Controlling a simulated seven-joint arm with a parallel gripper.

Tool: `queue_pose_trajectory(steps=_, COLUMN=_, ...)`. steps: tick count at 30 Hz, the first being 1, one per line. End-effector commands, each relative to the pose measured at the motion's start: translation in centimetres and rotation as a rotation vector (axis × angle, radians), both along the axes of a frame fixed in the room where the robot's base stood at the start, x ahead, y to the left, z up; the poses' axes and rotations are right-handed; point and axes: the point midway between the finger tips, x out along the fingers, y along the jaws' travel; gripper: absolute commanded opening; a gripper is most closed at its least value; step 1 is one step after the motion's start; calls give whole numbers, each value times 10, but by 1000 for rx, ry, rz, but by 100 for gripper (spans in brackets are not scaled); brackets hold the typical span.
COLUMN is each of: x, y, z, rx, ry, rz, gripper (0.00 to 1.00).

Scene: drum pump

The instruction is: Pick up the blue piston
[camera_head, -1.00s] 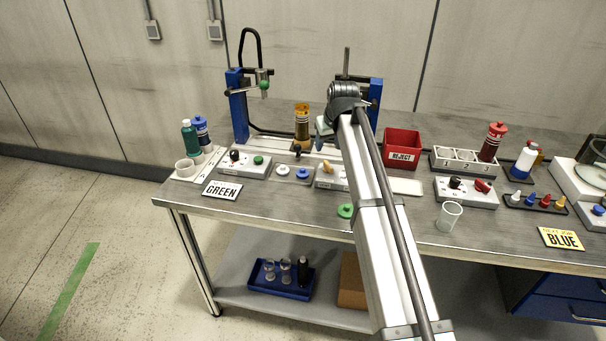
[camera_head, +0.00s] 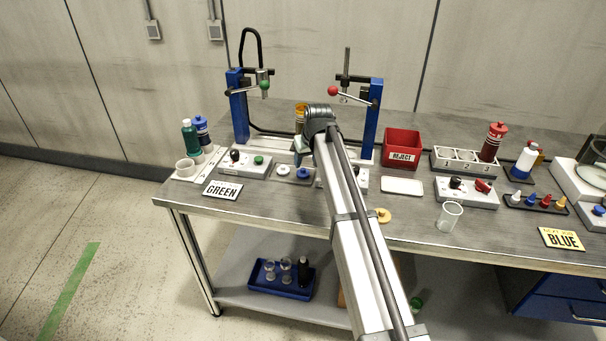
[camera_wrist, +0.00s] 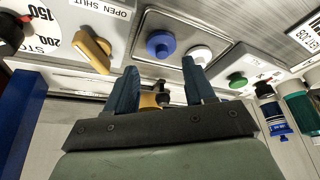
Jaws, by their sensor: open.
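The blue piston (camera_head: 303,174) shows as a small round blue top on a pale tray on the bench, right of a white one (camera_head: 283,170). In the wrist view the blue piston (camera_wrist: 160,43) lies beyond my fingertips, roughly in line with the gap between them. The white piston (camera_wrist: 197,55) is near the right fingertip. My gripper (camera_wrist: 160,66) is open, with nothing seen held between its fingers. In the head view my gripper (camera_head: 300,150) is behind the tray and partly hidden by my arm.
An orange knob (camera_wrist: 92,50) and a green button (camera_wrist: 237,80) flank the tray in the wrist view. Blue posts (camera_head: 238,115) stand behind, beside an amber cylinder (camera_head: 299,116). A red reject bin (camera_head: 402,146) stands at right. A clear cup (camera_head: 449,216) stands near the front edge.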

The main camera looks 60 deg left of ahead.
Motion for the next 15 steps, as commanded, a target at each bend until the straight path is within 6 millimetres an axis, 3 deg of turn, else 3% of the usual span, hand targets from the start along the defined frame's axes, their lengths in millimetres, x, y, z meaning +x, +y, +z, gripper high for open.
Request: queue_pose_trajectory(steps=15, x=1, y=20, z=-46, rx=1, ry=0, rz=0, gripper=54)
